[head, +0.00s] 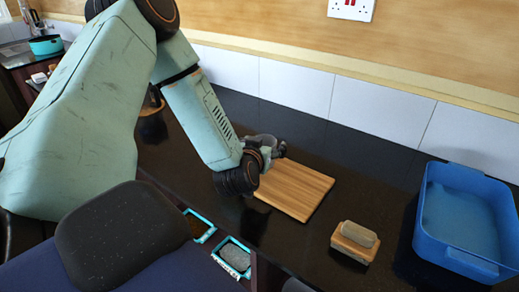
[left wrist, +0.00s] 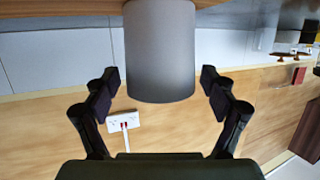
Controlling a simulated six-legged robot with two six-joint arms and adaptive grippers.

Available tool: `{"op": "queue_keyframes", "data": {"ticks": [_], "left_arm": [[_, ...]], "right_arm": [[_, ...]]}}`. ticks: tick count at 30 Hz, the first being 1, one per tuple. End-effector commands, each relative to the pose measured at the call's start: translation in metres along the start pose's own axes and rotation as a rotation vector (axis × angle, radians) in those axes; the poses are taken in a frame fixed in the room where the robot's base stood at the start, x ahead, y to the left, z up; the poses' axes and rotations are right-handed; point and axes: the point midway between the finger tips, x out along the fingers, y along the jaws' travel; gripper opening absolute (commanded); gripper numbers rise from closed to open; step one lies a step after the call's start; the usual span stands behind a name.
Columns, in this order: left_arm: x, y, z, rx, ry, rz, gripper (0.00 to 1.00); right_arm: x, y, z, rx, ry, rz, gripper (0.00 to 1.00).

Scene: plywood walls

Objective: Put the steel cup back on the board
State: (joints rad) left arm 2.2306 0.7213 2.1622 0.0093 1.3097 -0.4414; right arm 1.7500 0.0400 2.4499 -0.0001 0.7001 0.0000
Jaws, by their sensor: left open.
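The steel cup (left wrist: 160,50) is a plain grey cylinder in the upside-down left wrist view. It stands on the wooden board (left wrist: 70,8), whose brown edge runs along the top. My left gripper (left wrist: 160,82) is open, with one finger on each side of the cup and gaps showing between fingers and cup. In the head view the board (head: 300,190) lies on the dark counter. My left gripper (head: 276,148) is over its far left part, and the arm hides most of the cup there. My right gripper is not in view.
A wooden block with a grey stone-like top (head: 356,240) sits right of the board. A blue tub (head: 430,235) stands at the far right. A tiled wall (head: 300,85) closes the back. Dark counter between board and tub is mostly clear.

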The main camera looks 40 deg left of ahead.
Motion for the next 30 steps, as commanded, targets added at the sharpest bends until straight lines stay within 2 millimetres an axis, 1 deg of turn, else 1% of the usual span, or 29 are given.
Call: {"op": "queue_keyframes", "data": {"ticks": [5,9,15,18,21,30], "left_arm": [[-0.031,0.0,-0.001,-0.004,-0.005,0.001,0.84],[-0.061,0.0,-0.001,-0.004,-0.005,0.001,0.84],[-0.097,0.0,-0.001,0.001,-0.005,0.001,0.84],[-0.107,0.0,-0.001,0.001,-0.003,0.001,0.84],[-0.114,0.0,-0.001,0.001,-0.002,0.001,0.84],[-0.116,0.0,0.0,0.0,-0.001,0.0,0.84]], "right_arm": [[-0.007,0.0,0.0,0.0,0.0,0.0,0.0],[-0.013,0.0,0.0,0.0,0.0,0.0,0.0],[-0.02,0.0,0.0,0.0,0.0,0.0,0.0],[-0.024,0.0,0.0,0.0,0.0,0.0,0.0],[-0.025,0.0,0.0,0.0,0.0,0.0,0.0],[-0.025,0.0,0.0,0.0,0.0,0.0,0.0]]}}
